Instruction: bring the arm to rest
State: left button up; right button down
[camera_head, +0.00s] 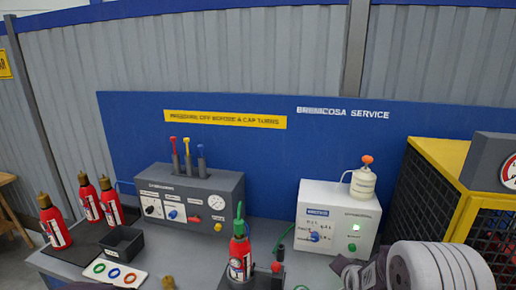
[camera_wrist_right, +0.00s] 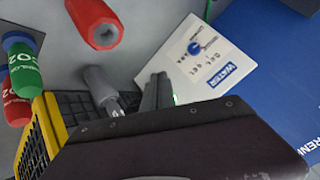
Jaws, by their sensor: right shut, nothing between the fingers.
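My right arm comes in at the lower right of the head view. Its dark right gripper (camera_head: 352,274) is low over the bench, in front of the white box. In the right wrist view the gripper's fingers (camera_wrist_right: 157,93) are shut with nothing between them. The wrist view also shows the white box (camera_wrist_right: 195,60) with its blue label beyond the fingers. My left gripper is in neither view.
A red extinguisher (camera_head: 240,258) with a green top stands at the front centre. The white box (camera_head: 325,218) carries a white bottle (camera_head: 362,183). A yellow cage (camera_head: 440,155) stands right. A grey panel box (camera_head: 190,200), black tray (camera_head: 122,242) and several red extinguishers (camera_head: 53,222) are left.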

jog(key=s+a+f+n+g+y+b, duration=0.1)
jog(key=s+a+f+n+g+b, duration=0.1)
jog(key=s+a+n, duration=0.3)
jog(key=s+a+f+g+y+b, duration=0.1)
jog(key=s+a+f+b, duration=0.25)
jog(key=s, duration=0.35)
jog(key=s+f+n+g, duration=0.3)
jog(key=s+n+g, duration=0.1)
jog(key=s, duration=0.9)
jog(key=shift+a+f+n+g+p, duration=0.25)
jog(key=shift+g+p, duration=0.2)
jog(key=shift+g, duration=0.35)
